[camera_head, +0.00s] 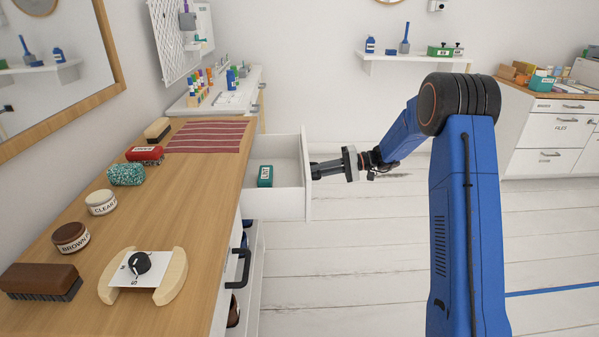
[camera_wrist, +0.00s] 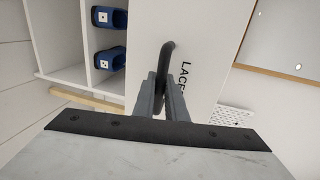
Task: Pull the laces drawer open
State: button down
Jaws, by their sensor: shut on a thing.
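The laces drawer (camera_head: 283,203) stands out from the wooden-topped desk in the head view, with its inside showing. A small teal box (camera_head: 265,176) lies in it. In the wrist view its white front (camera_wrist: 200,45) carries dark lettering, partly hidden, that reads "LACE". My gripper (camera_head: 314,171) is at the drawer's front, reaching in from the right. In the wrist view my gripper (camera_wrist: 162,98) has its two fingers closed around the dark bar handle (camera_wrist: 167,58). The handle is hidden in the head view.
A second dark handle (camera_head: 238,268) juts from the desk front, nearer. The desk top (camera_head: 190,215) holds a brush (camera_head: 41,281), several tins and a striped mat (camera_head: 208,136). In the wrist view, blue items sit in open cubbies beside the drawer. The floor (camera_head: 350,240) right of the drawer is clear.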

jog(key=shift+f+v, duration=0.2)
jog(key=shift+v, duration=0.9)
jog(key=shift+f+v, duration=0.25)
jog(key=shift+v, duration=0.8)
jog(key=shift+d, duration=0.1)
jog(key=c, duration=2.1)
grip_release()
jog(key=v, duration=1.7)
jog(key=shift+d, duration=0.2)
